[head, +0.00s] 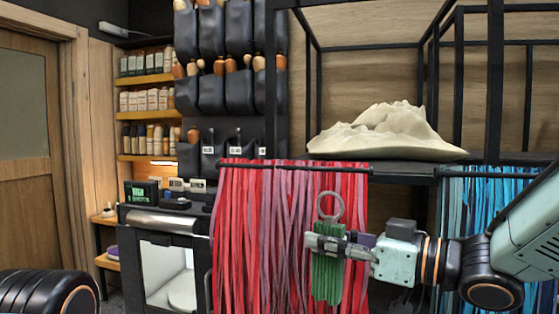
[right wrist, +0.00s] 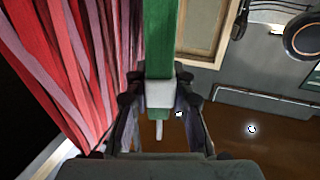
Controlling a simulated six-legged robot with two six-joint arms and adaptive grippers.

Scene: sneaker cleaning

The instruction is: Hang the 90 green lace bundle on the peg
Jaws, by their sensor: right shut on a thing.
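The green lace bundle (head: 327,278) hangs upright below a grey ring (head: 330,206) in the head view. My right gripper (head: 328,243) is shut around its upper part, in front of the red and pink laces. In the right wrist view the green bundle (right wrist: 158,40) runs between the two fingers of my right gripper (right wrist: 160,95), with a white band (right wrist: 159,94) around it at the grip. I cannot make out the peg or a number 90 in either view. My left gripper is out of view.
Red and pink laces (head: 240,220) hang from a dark rail (head: 290,166) behind the bundle. Blue laces (head: 480,200) hang at the right. A pale lumpy mass (head: 385,135) sits on the shelf above. A machine with a glass front (head: 165,270) stands at left.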

